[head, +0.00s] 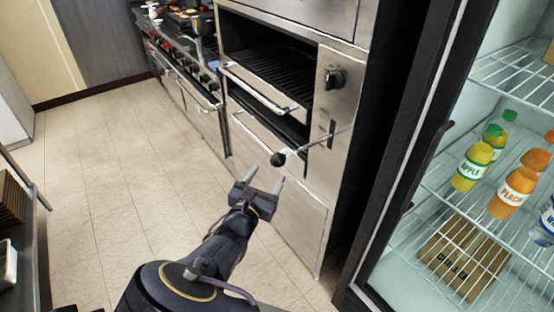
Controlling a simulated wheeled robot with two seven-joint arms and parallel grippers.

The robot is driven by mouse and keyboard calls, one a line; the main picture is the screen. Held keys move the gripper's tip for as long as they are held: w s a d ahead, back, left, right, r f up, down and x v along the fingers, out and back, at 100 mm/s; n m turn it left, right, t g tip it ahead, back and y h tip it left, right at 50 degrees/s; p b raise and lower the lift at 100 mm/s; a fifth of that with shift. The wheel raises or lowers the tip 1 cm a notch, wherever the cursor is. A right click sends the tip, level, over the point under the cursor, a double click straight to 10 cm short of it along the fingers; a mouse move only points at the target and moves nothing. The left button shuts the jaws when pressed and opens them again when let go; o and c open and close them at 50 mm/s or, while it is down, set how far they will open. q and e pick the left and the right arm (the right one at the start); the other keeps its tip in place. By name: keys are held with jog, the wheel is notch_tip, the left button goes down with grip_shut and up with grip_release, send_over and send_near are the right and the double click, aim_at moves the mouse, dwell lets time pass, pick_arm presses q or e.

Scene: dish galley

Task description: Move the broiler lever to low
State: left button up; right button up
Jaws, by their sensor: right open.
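The broiler (311,195) is a tall steel unit with a dark grill rack inside. Its lever (310,143) is a thin metal rod that comes out of a dark vertical slot on the front panel. The rod slants down and to the left and ends in a black ball knob (278,159). My right gripper (262,182) is open and empty in the head view. Its fingers point toward the knob and sit just below and left of it, seemingly apart from it. My left gripper is not in view.
A control knob (334,79) is above the slot, and a bar handle (258,90) crosses the broiler's front. A fridge with bottles (473,166) and wire shelves is at the right. A range (180,65) stands behind. Tiled floor (120,175) at the left is clear.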

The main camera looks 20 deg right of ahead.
aim_at(275, 165)
jog(key=p+x, duration=0.1)
jog(key=x, duration=0.6)
jog(key=shift+w+d, duration=0.1)
jog(key=shift+d, duration=0.1)
grip_shut()
notch_tip(275, 165, down, 9)
jog(key=b, duration=0.7)
jog(key=shift+d+n+t+h, duration=0.3)
jog(key=shift+d+t, duration=0.1)
jog(key=shift+d, duration=0.1)
jog(key=shift+w, duration=0.1)
